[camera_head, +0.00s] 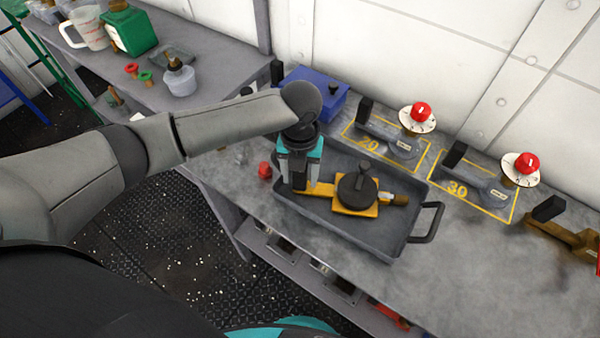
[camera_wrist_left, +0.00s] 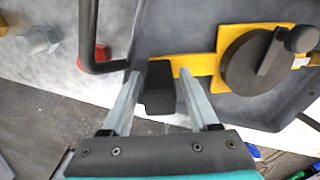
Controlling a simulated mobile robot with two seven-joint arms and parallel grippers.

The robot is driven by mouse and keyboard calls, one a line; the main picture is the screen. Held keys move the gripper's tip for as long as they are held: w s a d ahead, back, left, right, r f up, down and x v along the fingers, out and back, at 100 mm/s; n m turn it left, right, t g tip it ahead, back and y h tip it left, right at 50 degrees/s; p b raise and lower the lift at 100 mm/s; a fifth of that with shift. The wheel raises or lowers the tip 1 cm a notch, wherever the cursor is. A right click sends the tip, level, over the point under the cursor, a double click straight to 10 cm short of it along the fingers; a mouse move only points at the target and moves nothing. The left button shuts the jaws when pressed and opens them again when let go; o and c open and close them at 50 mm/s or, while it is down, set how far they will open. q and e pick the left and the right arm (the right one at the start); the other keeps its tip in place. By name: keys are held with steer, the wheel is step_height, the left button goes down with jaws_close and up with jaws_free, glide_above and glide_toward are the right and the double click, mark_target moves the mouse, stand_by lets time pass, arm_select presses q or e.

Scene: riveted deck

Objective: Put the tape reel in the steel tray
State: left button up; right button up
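The tape reel (camera_head: 354,192) has a yellow frame, a black drum with a crank and a brass-coloured end piece. It lies low inside the dark grey steel tray (camera_head: 388,248), which stands on the workbench. My left gripper (camera_head: 298,186) points down at the left end of the tray, over the reel's handle end. In the left wrist view the reel's black handle (camera_wrist_left: 160,88) sits between the two fingers (camera_wrist_left: 160,78), very near both or touching. Whether they press on it is unclear. The drum (camera_wrist_left: 256,62) also shows there. My right gripper is not in view.
A red cap (camera_head: 265,170) lies left of the tray. A blue box (camera_head: 310,90) stands behind it. Two yellow-outlined spots marked 20 (camera_head: 370,144) and 30 (camera_head: 458,188) hold dark-handled tools. A side bench (camera_head: 205,45) carries a jug and bottles.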

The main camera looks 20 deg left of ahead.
arm_select(q)
steer(key=shift+o, duration=0.3)
step_height(320, 180, up, 12)
steer(key=shift+r+p, duration=0.15)
steer(key=shift+p, duration=0.75)
